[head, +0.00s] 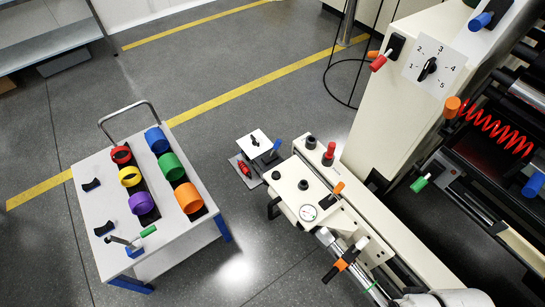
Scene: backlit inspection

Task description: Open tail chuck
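No part is labelled as the tail chuck, and I cannot tell whether a chuck is open. A silver cylindrical part (325,237) sits at the unit's lower edge. A small orange-tipped lever (338,188), a red-topped knob (329,152) and black knobs (303,184) are on the unit. My gripper is not seen; a pale rounded shape is cut off at the bottom edge.
A white trolley (93,226) with several coloured rings stands at left. A tall cream cabinet with a numbered dial (428,69) and a red coiled hose (495,127) are at right. A black wire stand (347,75) is behind.

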